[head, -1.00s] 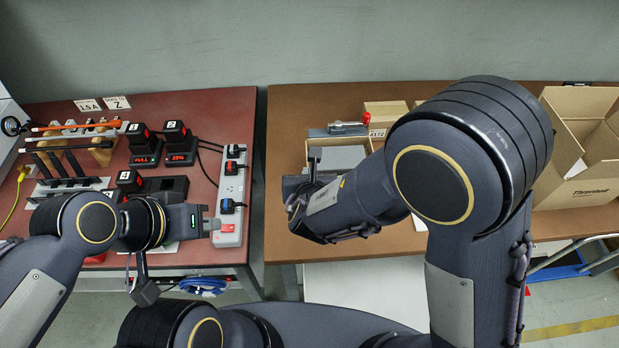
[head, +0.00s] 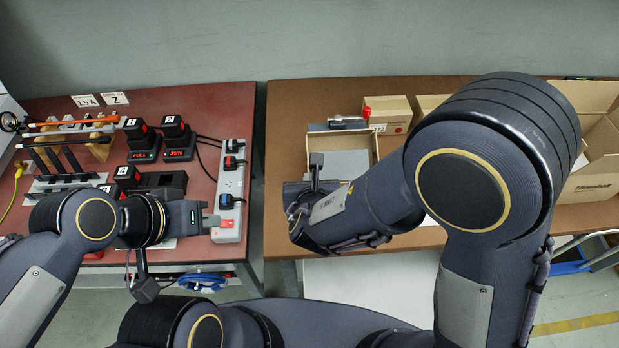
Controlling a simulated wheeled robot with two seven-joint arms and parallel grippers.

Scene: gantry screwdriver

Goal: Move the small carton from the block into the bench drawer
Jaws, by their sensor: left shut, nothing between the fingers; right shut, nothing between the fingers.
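A small brown carton (head: 387,112) with a pale label and a red dot stands at the back of the brown bench (head: 285,120). I cannot make out the block under it. I cannot clearly identify the bench drawer; a plain white surface (head: 360,290) shows below the bench's front edge. My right gripper (head: 294,212) is shut and empty at the bench's left front, well in front of the carton and apart from it. My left gripper (head: 212,221) is shut and empty beside the power strip on the red bench.
A shallow wood-sided tray (head: 376,148) lies in front of the carton, partly behind my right wrist. A red-handled tool (head: 345,122) lies behind it. Open cartons (head: 600,170) stand at the right. The red bench (head: 215,105) holds chargers and a power strip (head: 232,185).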

